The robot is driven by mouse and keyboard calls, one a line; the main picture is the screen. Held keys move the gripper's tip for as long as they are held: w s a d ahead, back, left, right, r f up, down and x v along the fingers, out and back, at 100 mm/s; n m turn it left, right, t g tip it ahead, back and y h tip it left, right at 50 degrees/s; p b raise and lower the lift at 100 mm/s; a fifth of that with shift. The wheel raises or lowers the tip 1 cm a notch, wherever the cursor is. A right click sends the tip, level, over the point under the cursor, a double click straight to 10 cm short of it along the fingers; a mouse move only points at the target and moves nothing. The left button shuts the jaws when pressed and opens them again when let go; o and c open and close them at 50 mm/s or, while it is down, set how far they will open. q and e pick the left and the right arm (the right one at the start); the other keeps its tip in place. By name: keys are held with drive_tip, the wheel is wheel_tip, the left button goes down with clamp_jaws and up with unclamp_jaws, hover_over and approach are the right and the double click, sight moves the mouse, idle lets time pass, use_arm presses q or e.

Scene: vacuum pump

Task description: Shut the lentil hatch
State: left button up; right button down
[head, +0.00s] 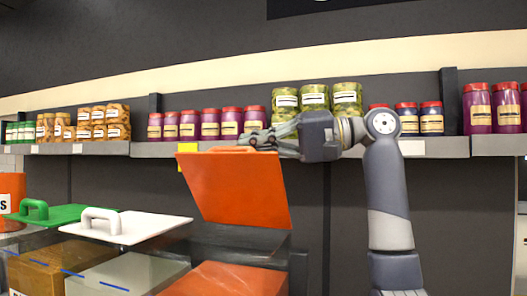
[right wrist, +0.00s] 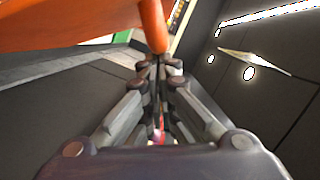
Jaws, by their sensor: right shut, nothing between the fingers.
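An orange hatch lid (head: 240,190) stands raised and tilted above an open bin; I take it as the lentil hatch. Orange contents (head: 230,280) show below it. My right gripper (head: 262,138) is at the lid's top edge, coming from the right. It is shut with nothing between its fingers. In the right wrist view, an orange bar like the lid's handle (right wrist: 152,22) is just beyond the closed fingertips (right wrist: 160,62); I cannot tell whether they touch. The lid hides most of its handle in the head view. My left gripper is out of view.
A white lid (head: 140,229) and a green lid (head: 65,214) lie flat on bins to the left. A shelf (head: 430,147) with several jars runs behind my gripper. A yellow tag (head: 186,150) hangs by the shelf edge.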

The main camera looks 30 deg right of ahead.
drive_tip(key=a+n, duration=0.1)
drive_tip(key=s+a+f+b, duration=0.1)
drive_tip(key=s+a+n, duration=0.1)
drive_tip(key=shift+s+a+f+n+h+b, duration=0.25)
drive_tip(key=shift+a+f+n+h+b, duration=0.05)
drive_tip(key=shift+f+h, duration=0.1)
drive_tip(key=s+a+f+n+h+b, duration=0.1)
drive_tip(key=s+a+f+n+b, duration=0.4)
drive_tip(key=f+n, duration=0.1)
drive_tip(key=shift+a+f+t+h, duration=0.35)
drive_tip(key=shift+f+t+h, duration=0.05)
drive_tip(key=shift+f, duration=0.3)
